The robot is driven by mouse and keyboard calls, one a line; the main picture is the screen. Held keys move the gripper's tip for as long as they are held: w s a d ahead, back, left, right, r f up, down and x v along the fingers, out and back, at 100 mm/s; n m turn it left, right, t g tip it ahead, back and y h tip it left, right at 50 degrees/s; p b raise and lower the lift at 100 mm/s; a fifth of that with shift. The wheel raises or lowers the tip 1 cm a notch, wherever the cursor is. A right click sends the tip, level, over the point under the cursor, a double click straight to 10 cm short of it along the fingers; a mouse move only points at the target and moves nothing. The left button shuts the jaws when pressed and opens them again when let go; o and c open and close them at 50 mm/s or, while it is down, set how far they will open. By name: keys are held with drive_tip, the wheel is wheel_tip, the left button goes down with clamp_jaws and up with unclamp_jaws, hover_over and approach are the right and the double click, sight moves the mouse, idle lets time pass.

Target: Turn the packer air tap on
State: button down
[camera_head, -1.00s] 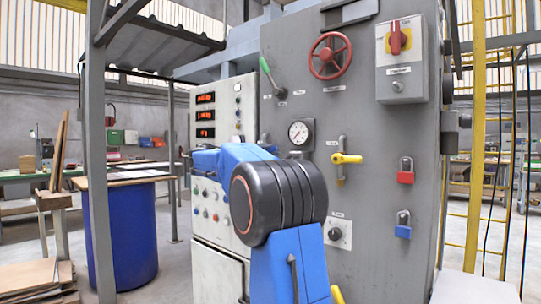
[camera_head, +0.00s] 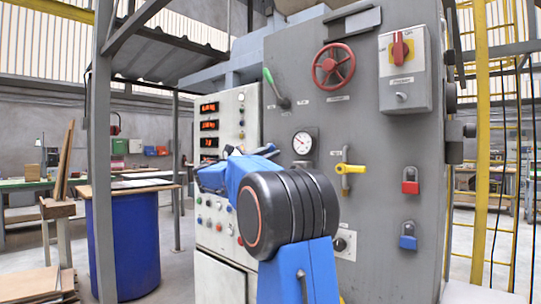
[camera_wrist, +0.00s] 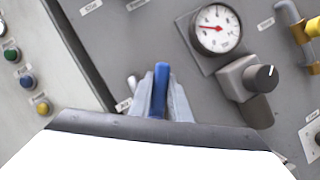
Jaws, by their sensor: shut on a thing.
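In the wrist view a narrow blue tap handle (camera_wrist: 161,78) stands between the two grey fingers of my gripper (camera_wrist: 158,97), against the grey machine panel. My gripper is shut on it. A small label beside it is partly covered and unreadable. The tap's body is hidden behind the fingers and wrist, so I cannot tell its exact setting. In the head view my gripper (camera_head: 264,150) reaches the panel left of the gauge, and my arm hides most of the handle. A separate tap with a yellow handle (camera_head: 349,169) sits to the right, its handle roughly level.
A pressure gauge (camera_wrist: 216,29) and a black knob (camera_wrist: 262,77) sit close right of my gripper. The panel also bears a red handwheel (camera_head: 333,60), a green-tipped lever (camera_head: 272,80), a red padlock (camera_head: 410,181) and a blue padlock (camera_head: 408,236). A button cabinet (camera_head: 227,110) stands left.

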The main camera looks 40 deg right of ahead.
idle(0.4)
drive_tip(key=c, duration=1.6)
unclamp_jaws()
drive_tip(key=shift+c, duration=0.2)
drive_tip(key=v, duration=1.7)
drive_tip(key=shift+a, duration=0.25)
drive_tip(key=shift+f, duration=0.1)
